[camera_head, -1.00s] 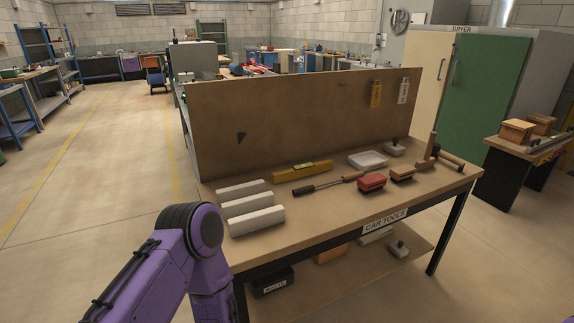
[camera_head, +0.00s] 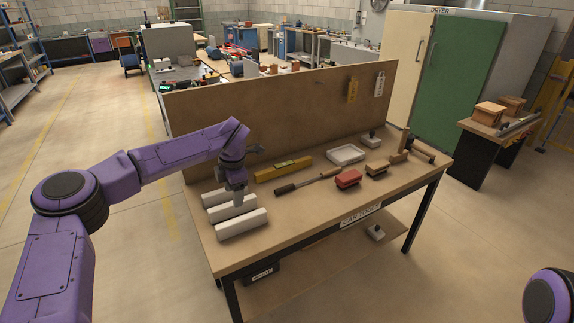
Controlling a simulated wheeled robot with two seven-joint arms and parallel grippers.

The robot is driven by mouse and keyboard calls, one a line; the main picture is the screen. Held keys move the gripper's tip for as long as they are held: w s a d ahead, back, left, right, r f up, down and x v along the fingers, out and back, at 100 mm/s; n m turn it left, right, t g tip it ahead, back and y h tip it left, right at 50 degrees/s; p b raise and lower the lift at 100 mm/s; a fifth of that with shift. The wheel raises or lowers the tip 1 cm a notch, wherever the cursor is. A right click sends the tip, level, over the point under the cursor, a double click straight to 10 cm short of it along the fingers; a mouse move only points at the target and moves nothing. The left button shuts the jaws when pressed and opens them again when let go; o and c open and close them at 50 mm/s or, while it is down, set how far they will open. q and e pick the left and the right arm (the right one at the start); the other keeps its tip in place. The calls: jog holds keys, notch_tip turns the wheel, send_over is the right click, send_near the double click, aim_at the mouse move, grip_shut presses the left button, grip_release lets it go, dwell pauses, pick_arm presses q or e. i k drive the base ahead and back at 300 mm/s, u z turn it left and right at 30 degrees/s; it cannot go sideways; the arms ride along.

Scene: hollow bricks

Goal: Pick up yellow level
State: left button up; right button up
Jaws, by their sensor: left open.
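The yellow level (camera_head: 283,169) lies flat on the workbench, near the foot of the brown back panel. My left arm reaches in from the left over the bench. My left gripper (camera_head: 239,200) points down over the white blocks, to the left of the level and apart from it. It is open, with nothing visible between its fingers. Of my right arm only a purple part shows at the lower right edge; its gripper is out of view.
Three white blocks (camera_head: 241,223) lie at the bench's left end. A long-handled tool (camera_head: 308,181), a red-topped block (camera_head: 348,178), a white tray (camera_head: 346,154) and wooden tools lie right of the level. The workbench (camera_head: 300,216) has a back panel (camera_head: 280,108) behind.

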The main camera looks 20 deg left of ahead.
aim_at(285, 167)
jog(key=i, duration=1.45)
